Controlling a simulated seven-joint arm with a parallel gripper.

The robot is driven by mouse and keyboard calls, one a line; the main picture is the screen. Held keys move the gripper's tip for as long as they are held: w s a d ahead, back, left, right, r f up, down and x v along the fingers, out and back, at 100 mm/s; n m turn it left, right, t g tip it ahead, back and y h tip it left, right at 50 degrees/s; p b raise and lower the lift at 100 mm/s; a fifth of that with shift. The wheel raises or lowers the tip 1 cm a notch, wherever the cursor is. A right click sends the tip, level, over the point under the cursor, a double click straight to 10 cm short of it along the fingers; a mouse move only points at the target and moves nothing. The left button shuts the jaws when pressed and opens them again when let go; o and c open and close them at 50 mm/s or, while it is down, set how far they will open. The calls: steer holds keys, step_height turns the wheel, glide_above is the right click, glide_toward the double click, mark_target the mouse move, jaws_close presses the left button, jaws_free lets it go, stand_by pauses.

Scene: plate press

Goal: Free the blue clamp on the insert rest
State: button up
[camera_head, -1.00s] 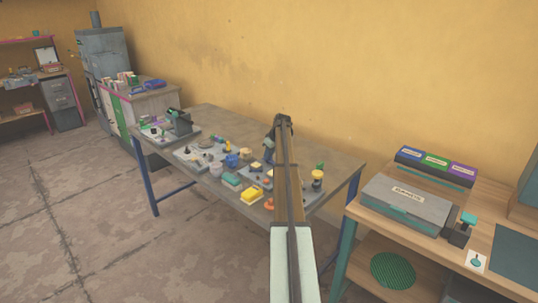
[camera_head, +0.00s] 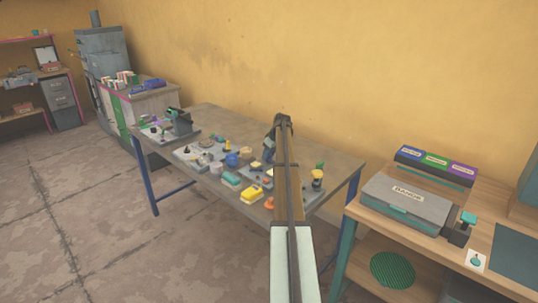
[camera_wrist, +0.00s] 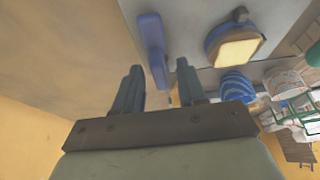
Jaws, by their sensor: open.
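The blue clamp (camera_wrist: 152,45) shows in the wrist view as an upright-looking blue bar beside a grey plate (camera_wrist: 195,20). My gripper (camera_wrist: 160,66) is open, and the blue bar lies between the lines of its two fingers, just beyond the tips. No contact with the bar can be made out. In the head view my gripper (camera_head: 270,142) is over the back of the middle table, partly behind my own arm. The insert rest cannot be told apart clearly there, as my arm covers part of that area.
In the wrist view a blue piece with a yellow face (camera_wrist: 237,48) and a blue striped object (camera_wrist: 237,85) stand right of the clamp. In the head view the table (camera_head: 215,117) holds several small parts, including a yellow block (camera_head: 251,195). A wooden bench (camera_head: 365,215) stands right.

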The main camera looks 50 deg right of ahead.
steer(key=v, duration=1.3)
steer(key=shift+s+r, duration=0.2)
steer(key=shift+r, duration=0.1)
